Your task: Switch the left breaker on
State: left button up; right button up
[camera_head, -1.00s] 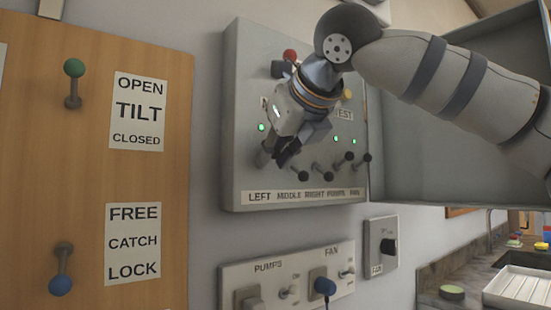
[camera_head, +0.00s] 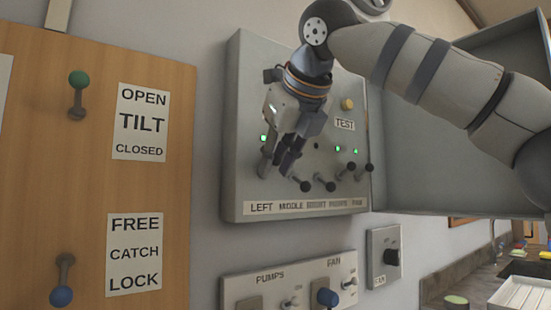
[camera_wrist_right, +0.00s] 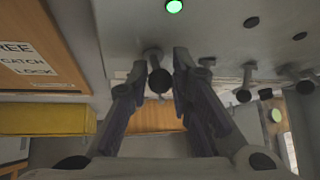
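The grey breaker panel (camera_head: 240,190) hangs on the wall, with the label strip (camera_head: 300,207) reading LEFT, MIDDLE, RIGHT and more along its bottom. My right gripper (camera_head: 277,168) is in front of the panel's lower left, above the word LEFT. In the right wrist view, the left breaker's dark-knobbed lever (camera_wrist_right: 160,81) stands between the two fingers of that gripper (camera_wrist_right: 156,78). The fingers are apart, with a gap beside the knob. In the head view the gripper largely hides this lever. My left gripper is not in view.
The neighbouring breaker levers (camera_head: 305,186) sit close to the right of the gripper. Green lamps (camera_head: 338,148) glow above the levers. A wooden board (camera_head: 30,180) with tilt and catch levers is left. The pumps and fan switch plate (camera_head: 290,285) is below.

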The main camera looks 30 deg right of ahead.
jog(key=shift+o, duration=1)
jog(key=shift+w, duration=0.1)
jog(key=shift+s+r, duration=0.3)
jog(key=shift+s, duration=0.05)
jog(key=v, duration=1.1)
jog(key=shift+s, duration=0.1)
